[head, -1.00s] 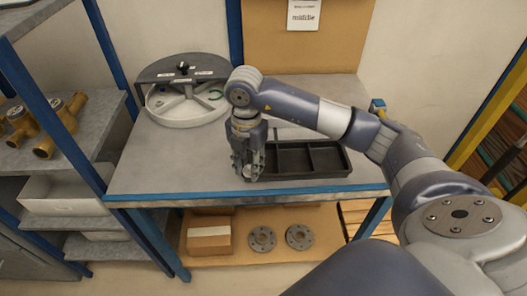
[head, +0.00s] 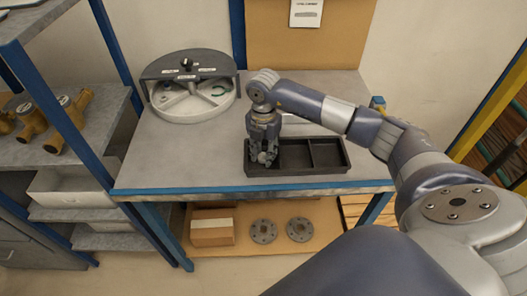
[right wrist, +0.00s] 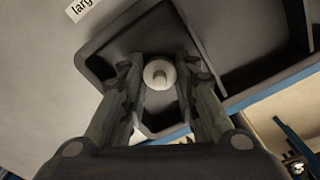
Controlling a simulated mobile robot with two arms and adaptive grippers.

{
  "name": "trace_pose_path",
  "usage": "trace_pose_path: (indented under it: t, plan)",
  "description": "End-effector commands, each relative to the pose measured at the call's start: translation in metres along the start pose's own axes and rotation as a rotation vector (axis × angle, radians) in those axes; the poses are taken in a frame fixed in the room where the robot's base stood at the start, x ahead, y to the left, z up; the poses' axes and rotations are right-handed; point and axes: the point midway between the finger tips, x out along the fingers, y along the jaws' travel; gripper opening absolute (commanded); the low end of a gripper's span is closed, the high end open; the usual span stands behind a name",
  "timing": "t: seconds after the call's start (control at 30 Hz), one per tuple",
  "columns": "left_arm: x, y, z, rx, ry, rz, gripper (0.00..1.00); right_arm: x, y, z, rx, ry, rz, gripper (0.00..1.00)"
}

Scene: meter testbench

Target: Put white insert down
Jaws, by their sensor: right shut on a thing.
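The white insert (right wrist: 160,74) is a small round pale piece with a knob in its middle. It sits between the fingers of my right gripper (right wrist: 160,88), which is shut on it. In the head view, the right gripper (head: 264,156) points down at the left compartment of the black tray (head: 310,171), and the insert is a small pale spot at its fingertips. The wrist view shows the tray's compartment (right wrist: 130,50) around and below the insert. I cannot tell whether the insert touches the compartment floor. My left gripper is not in view.
The tray's middle and right compartments (head: 326,153) look empty. A round divided white dish (head: 190,105) with a dark raised back stands at the table's back left. The grey tabletop (head: 175,165) left of the tray is clear. Shelves with brass fittings (head: 75,125) stand left.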

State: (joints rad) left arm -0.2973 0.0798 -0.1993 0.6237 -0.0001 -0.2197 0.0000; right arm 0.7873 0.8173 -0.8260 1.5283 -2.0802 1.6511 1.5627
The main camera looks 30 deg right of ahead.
Motion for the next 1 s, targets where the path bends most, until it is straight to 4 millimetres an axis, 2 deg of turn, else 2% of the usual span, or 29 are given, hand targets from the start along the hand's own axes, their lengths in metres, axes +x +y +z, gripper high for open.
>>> trace_pose_path:
  t: [0.1,0.13,0.17,0.47,0.57,0.63,0.77,1.0]
  plan:
    - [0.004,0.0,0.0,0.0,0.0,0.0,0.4,0.004,0.0,0.0,0.0,0.0,0.0,0.06]
    - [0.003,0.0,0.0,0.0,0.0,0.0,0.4,0.003,0.0,0.0,0.0,0.0,0.0,0.33]
    - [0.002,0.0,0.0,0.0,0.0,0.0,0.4,0.003,0.0,0.0,0.0,0.0,0.0,0.37]
    - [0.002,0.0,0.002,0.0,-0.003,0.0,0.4,0.002,0.0,0.0,0.001,0.0,0.0,0.37]
    - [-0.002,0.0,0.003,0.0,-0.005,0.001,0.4,-0.003,0.0,0.0,0.0,0.0,0.001,0.37]
    - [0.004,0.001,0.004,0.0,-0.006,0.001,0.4,-0.009,0.001,0.001,0.001,-0.001,0.003,0.37]
    - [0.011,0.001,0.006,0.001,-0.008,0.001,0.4,-0.032,0.002,0.001,0.0,-0.003,0.005,0.37]
    - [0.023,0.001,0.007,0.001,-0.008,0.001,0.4,-0.085,0.001,0.0,0.0,-0.002,0.005,0.37]
